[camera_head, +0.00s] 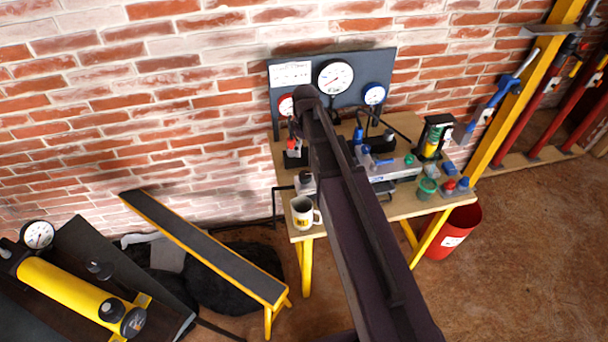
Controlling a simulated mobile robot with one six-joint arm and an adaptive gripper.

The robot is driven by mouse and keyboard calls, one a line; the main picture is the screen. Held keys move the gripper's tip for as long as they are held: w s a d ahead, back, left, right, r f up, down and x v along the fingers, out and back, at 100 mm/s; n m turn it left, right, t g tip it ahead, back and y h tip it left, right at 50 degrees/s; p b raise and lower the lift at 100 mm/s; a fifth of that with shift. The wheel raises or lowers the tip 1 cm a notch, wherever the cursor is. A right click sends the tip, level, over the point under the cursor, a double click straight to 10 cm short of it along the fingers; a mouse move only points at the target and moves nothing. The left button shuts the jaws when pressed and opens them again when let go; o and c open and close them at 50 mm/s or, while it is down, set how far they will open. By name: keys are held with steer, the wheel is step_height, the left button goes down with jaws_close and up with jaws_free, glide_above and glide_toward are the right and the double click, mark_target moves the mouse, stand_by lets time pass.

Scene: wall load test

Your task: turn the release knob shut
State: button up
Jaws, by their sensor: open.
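A yellow cylinder (70,292) lies on a dark surface at the lower left, with a round gauge (38,235) at its far end. A dark round knob (133,322) sits at its near end, with a smaller dark cap (110,310) beside it. I cannot tell for certain which part is the release knob. My dark arm runs from the bottom edge up across the workbench.
A wooden workbench (440,203) with yellow legs holds a mug (303,213), tools and a gauge panel (288,74). A long dark-topped yellow bench (205,245) stands between the cylinder and the workbench. A red bucket (458,232) is at the right. Floor at the lower right is clear.

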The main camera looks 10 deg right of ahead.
mark_target(305, 175)
steer(key=shift+f, duration=0.2)
step_height(305, 175, down, 14)
steer(key=b, duration=1.3)
steer(key=shift+r+b, duration=0.25)
steer(key=shift+b, duration=0.15)
steer(key=c, duration=1.1)
steer(key=shift+a, duration=0.25)
steer(key=shift+c, duration=0.2)
steer(key=shift+d, duration=0.2)
